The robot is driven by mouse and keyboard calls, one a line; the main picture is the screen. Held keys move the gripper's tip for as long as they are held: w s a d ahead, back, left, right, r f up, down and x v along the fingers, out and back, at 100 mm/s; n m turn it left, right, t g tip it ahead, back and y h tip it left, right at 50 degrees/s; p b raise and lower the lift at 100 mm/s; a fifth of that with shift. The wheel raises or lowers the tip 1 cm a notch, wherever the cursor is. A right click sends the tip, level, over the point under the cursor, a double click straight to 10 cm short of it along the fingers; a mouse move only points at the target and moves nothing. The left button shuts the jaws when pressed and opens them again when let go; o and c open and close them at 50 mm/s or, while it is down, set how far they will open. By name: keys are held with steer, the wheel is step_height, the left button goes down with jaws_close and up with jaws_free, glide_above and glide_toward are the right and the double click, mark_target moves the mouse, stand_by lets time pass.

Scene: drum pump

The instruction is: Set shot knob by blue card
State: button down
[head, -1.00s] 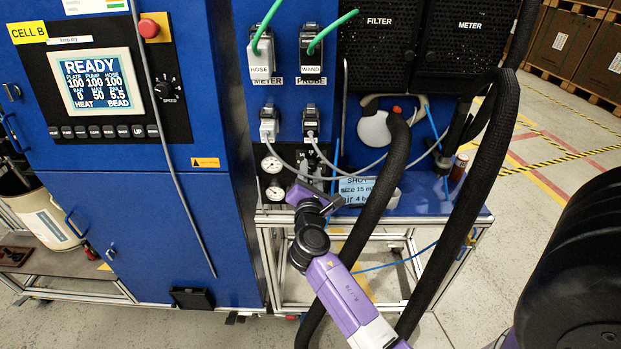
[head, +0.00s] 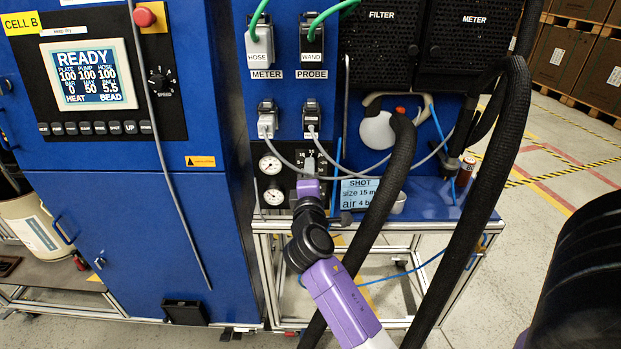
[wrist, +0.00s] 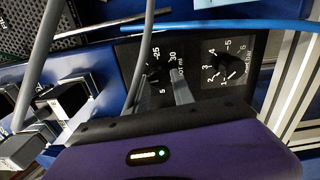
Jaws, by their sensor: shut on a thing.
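The blue card (head: 358,194) stands right of the small black dial panel and reads SHOT, size 15 ml, air 4 b, the last word partly hidden by the hose. The shot knob (wrist: 153,73) is black, on a dial with 5, 25 and 30 readable in the wrist view. My gripper (head: 310,172) is at this dial, shut on the shot knob; its purple body hides part of the contact. One grey finger (wrist: 182,91) shows beside the dial. The knob's exact setting is unclear.
Two round gauges (head: 271,165) are left of the panel. Grey cables (head: 345,172) hang across it. A thick black hose (head: 390,185) passes close to the right of my arm.

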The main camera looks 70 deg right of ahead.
steer(key=shift+m, duration=0.5)
steer(key=c, duration=1.1)
jaws_free()
steer(key=shift+b+v, duration=0.8)
steer(key=shift+v, duration=3.1)
